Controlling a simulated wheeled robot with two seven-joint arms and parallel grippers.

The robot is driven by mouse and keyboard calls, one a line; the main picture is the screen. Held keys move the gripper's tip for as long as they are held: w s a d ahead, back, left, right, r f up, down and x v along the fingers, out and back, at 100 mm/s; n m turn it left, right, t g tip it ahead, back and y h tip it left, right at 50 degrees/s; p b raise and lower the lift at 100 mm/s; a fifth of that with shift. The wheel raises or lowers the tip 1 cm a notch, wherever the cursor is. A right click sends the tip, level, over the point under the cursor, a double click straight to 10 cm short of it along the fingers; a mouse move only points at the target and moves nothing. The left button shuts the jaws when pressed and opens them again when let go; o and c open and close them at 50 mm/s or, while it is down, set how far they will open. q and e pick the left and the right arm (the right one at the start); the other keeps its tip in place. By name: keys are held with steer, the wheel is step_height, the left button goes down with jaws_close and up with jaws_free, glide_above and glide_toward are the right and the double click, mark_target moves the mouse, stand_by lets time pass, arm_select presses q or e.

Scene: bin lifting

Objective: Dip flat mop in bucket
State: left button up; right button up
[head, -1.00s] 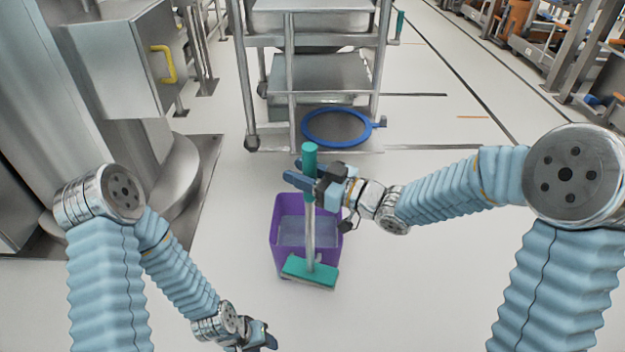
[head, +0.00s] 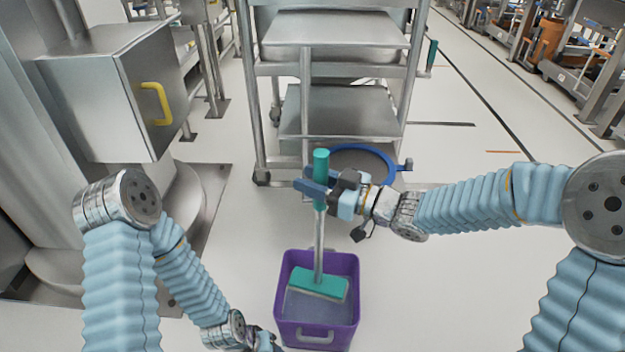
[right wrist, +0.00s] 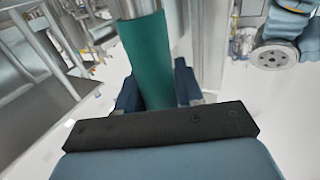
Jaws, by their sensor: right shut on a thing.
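The flat mop (head: 319,285) has a teal head, a grey pole and a teal grip at the top. My right gripper (head: 318,190) is shut on the teal grip and holds the mop nearly upright. The grip also fills the middle of the right wrist view (right wrist: 148,62), between the fingers. The purple bucket (head: 347,263) stands on the floor with liquid in it. The mop head shows within the bucket's opening; I cannot tell whether it touches the liquid. My left gripper (head: 268,343) is low at the bottom edge, left of the bucket, partly cut off.
A metal shelf cart (head: 340,112) stands behind the bucket, with a blue ring (head: 375,154) low on it. A steel cabinet (head: 105,90) with a yellow handle is at the left. The white floor right of the bucket is clear.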

step_height(320, 180, down, 25)
steer(key=b, duration=1.8)
steer(key=shift+r, duration=0.25)
step_height(320, 180, up, 23)
steer(key=p, duration=1.7)
stand_by(0.5)
